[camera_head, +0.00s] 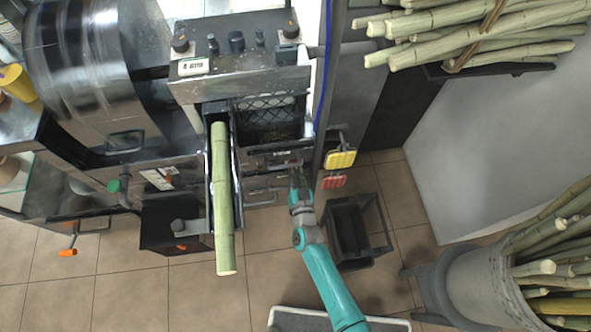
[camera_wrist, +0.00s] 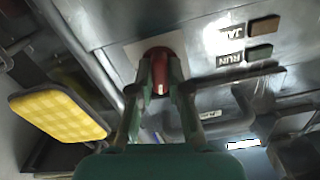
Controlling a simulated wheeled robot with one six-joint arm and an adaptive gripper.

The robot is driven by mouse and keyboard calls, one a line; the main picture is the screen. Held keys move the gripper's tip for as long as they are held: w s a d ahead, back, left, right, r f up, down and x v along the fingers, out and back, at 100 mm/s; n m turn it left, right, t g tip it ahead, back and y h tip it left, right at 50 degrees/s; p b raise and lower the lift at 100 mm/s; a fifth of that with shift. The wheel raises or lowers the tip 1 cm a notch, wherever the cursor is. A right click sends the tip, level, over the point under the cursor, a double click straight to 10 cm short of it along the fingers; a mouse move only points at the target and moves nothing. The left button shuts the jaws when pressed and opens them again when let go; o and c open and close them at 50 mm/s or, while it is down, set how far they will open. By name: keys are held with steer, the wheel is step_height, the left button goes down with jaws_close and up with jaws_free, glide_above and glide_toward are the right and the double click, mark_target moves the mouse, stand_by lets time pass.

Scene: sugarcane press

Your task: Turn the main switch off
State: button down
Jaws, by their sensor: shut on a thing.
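The main switch is a red rotary knob (camera_wrist: 158,56) on a pale plate on the metal panel, in the upper middle of the wrist view. My gripper (camera_wrist: 160,82) has one finger on each side of the knob and is shut on it. The fingers hide part of the knob, and its exact setting cannot be read. In the head view my gripper (camera_head: 297,172) reaches the front of the press, below the mesh-covered opening, and the knob is too small to make out there.
Two small indicators or buttons (camera_wrist: 261,53) with labels, one reading RUN, sit right of the knob. A yellow pad (camera_wrist: 58,115) stands out at left. A green cane (camera_head: 222,200) lies in the feed chute. A dark bin (camera_head: 350,230) stands on the floor beside my arm.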

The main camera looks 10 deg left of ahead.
steer(key=shift+n, duration=1.4)
steer(key=c, duration=1.1)
jaws_free()
steer(key=v, duration=1.2)
steer(key=shift+s+d, duration=0.1)
